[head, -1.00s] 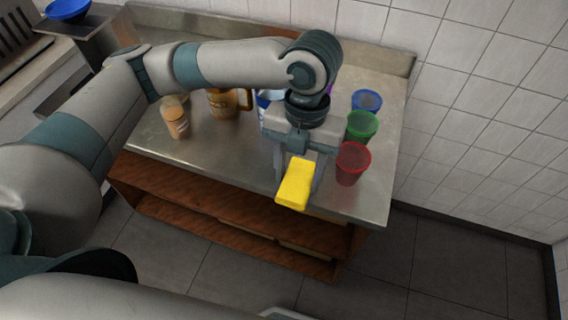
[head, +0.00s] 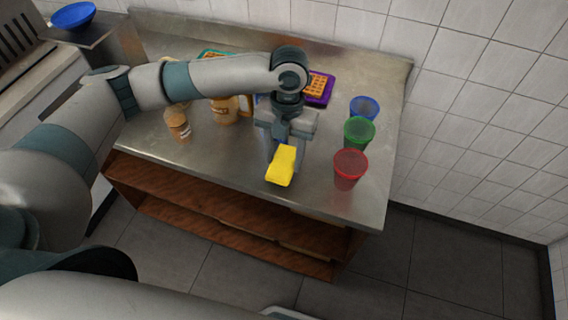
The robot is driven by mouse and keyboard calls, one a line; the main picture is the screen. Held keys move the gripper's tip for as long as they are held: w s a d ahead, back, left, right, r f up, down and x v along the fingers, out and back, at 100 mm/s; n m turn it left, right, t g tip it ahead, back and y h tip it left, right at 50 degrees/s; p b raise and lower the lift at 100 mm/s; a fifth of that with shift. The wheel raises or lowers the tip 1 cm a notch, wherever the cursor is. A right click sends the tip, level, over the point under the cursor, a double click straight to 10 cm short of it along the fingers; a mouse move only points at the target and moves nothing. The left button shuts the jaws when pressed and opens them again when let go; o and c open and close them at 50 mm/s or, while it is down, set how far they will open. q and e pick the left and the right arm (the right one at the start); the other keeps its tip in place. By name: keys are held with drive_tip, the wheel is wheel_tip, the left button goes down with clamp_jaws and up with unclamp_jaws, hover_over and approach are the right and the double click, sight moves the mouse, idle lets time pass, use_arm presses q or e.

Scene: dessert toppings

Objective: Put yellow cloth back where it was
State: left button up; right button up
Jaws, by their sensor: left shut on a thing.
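The yellow cloth (head: 281,166) is a small folded block between the fingers of my left gripper (head: 283,152). The left gripper is shut on it and points down over the front part of the steel table (head: 225,165). I cannot tell whether the cloth touches the table top or hangs a little above it. My right gripper is not in view.
Red (head: 349,168), green (head: 358,132) and blue (head: 364,108) cups stand in a row right of the gripper. Bottles (head: 178,126) and a jug (head: 223,111) stand left. A purple tray (head: 327,91) with a waffle (head: 315,86) lies behind. The front left table top is clear.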

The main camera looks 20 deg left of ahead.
sight(284, 159)
use_arm(q)
drive_tip(key=shift+f+p, duration=0.4)
drive_tip(key=shift+f, duration=0.1)
wheel_tip(284, 159, down, 2)
drive_tip(key=shift+p, duration=0.4)
drive_tip(key=shift+f, duration=0.5)
drive_tip(key=shift+f, duration=0.1)
drive_tip(key=o, duration=1.1)
